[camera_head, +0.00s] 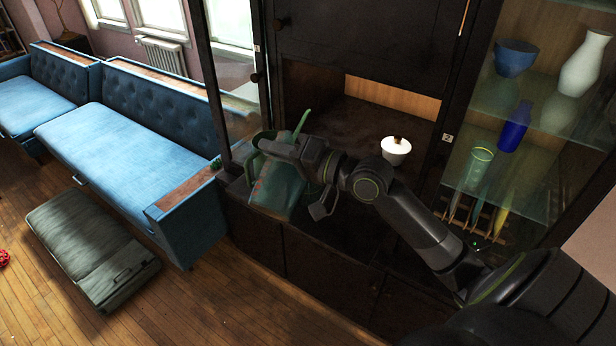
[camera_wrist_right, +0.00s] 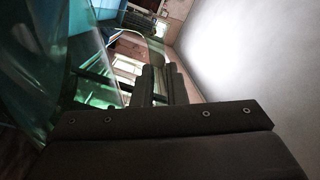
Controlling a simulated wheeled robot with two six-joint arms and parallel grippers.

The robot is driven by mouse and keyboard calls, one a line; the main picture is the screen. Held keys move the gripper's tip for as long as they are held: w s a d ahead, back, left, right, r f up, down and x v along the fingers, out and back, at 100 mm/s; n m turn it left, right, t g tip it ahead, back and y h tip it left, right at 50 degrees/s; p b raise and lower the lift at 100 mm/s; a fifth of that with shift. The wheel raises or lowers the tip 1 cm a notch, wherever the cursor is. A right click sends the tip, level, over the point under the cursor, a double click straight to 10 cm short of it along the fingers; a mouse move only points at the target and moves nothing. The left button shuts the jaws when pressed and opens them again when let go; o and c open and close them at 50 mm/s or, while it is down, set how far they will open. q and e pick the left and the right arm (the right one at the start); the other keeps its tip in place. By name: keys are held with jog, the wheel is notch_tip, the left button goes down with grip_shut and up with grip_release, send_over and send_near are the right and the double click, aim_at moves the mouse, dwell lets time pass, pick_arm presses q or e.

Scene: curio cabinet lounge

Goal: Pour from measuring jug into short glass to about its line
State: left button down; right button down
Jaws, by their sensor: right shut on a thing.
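The measuring jug (camera_head: 272,190) is green and see-through with red marks on its side. It is tilted at the left end of the cabinet counter in the head view. My right gripper (camera_head: 283,150) is shut on the jug near its upper part. In the right wrist view the jug's clear green wall (camera_wrist_right: 30,75) fills the left side. The liquid level is not clear. My left gripper is not in view.
A white lidded pot (camera_head: 396,152) stands on the dark counter right of my gripper. Glass shelves (camera_head: 530,175) at the right hold a blue bowl (camera_head: 515,60), a white vase (camera_head: 584,66) and a blue vase (camera_head: 514,128). A blue sofa (camera_head: 120,130) stands left of the cabinet.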

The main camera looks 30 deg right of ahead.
aim_at(281, 134)
jog(key=shift+w+d+r+m, duration=0.35)
jog(key=shift+d+r+m, duration=0.25)
jog(key=shift+r, duration=0.1)
jog(key=shift+w+d+r+m, duration=0.35)
jog(key=shift+d+r+m, duration=0.15)
jog(key=shift+r+m, duration=0.15)
dwell(4.7)
dwell(0.6)
jog(key=a+f+n+b, duration=0.1)
jog(key=s+a+f+n+b, duration=0.1)
jog(key=shift+s+f+b, duration=0.15)
jog(key=shift+f+b, duration=0.25)
jog(key=shift+a+n, duration=0.2)
jog(key=shift+n, duration=0.15)
jog(key=shift+s, duration=0.1)
